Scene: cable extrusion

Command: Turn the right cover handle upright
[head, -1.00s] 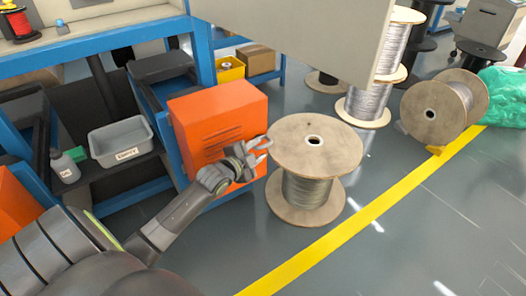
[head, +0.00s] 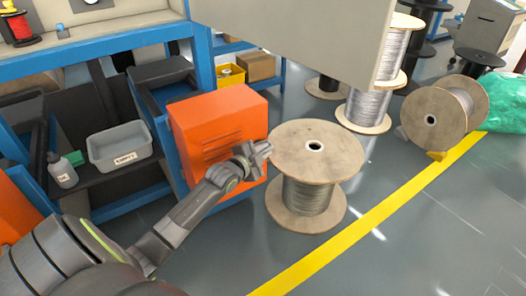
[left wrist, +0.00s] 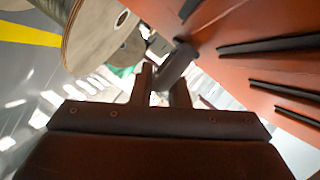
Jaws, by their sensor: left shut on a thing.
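The right orange cover (head: 190,128) stands at the middle of the head view, with dark slots in its face. It also fills the upper right of the left wrist view (left wrist: 225,25). A dark cover handle (left wrist: 178,62) shows against the cover's edge in the left wrist view, slanting between my fingertips. My left gripper (head: 258,151) is at the cover's right side. In the left wrist view its two fingers (left wrist: 160,85) are shut on the handle. In the head view the gripper hides the handle. My right gripper is not in view.
A large wooden cable spool (head: 315,160) stands close to the right of my left gripper. A blue rack (head: 205,65) holds a grey bin (head: 120,145) on the left. Another orange cover (head: 14,212) is at the left edge.

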